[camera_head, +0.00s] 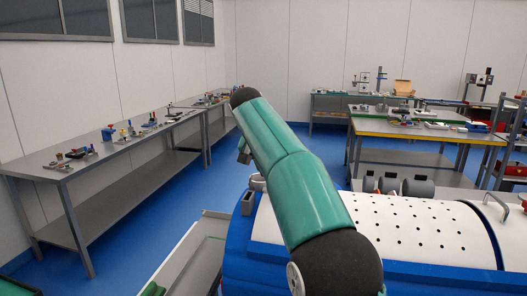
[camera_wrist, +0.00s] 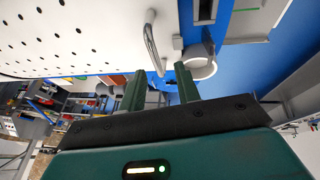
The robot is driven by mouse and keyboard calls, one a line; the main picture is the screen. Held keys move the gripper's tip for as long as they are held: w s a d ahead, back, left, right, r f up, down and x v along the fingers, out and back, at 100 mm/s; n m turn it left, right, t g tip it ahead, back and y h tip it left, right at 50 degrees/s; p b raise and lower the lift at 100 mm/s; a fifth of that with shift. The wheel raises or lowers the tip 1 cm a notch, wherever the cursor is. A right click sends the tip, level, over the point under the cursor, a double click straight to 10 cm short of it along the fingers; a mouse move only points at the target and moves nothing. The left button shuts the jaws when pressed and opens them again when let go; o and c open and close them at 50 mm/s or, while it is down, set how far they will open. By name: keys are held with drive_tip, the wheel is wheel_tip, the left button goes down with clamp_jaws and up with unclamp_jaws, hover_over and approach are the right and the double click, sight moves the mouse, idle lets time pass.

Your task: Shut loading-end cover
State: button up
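A blue machine (camera_head: 262,258) with a white perforated drum-like top (camera_head: 415,228) fills the lower right of the head view. The perforated white surface (camera_wrist: 60,35) also shows at the upper left of the wrist view. A curved metal handle (camera_wrist: 151,42) stands on a plain white part beside the holes. My gripper (camera_wrist: 160,76) is open, its two dark green fingers apart. The handle's lower end appears between the fingertips, with no clear contact; depth is hard to judge. I cannot tell how far the loading-end cover is open.
A grey ring-shaped fitting (camera_wrist: 202,66) lies close to the right finger. Another handle (camera_head: 497,202) is on the machine's right end. A long grey bench (camera_head: 110,150) with small parts runs along the left wall.

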drive_tip(key=v, duration=0.9)
drive_tip(key=shift+s+r, duration=0.1)
drive_tip(key=shift+r, duration=0.05)
drive_tip(key=s+d+n+y, duration=0.2)
drive_tip(key=s+d, duration=0.9)
drive_tip(key=s, duration=0.4)
drive_tip(key=s+d+f+t, duration=0.1)
drive_tip(key=s+d+f, duration=0.1)
drive_tip(key=s+f, duration=0.8)
drive_tip(key=s+d+f+y, duration=0.1)
drive_tip(key=s+d+f, duration=0.1)
drive_tip(key=s+f, duration=0.9)
drive_tip(key=shift+s+f+t, duration=0.3)
drive_tip(key=shift+f+t, duration=0.1)
drive_tip(key=shift+f, duration=0.35)
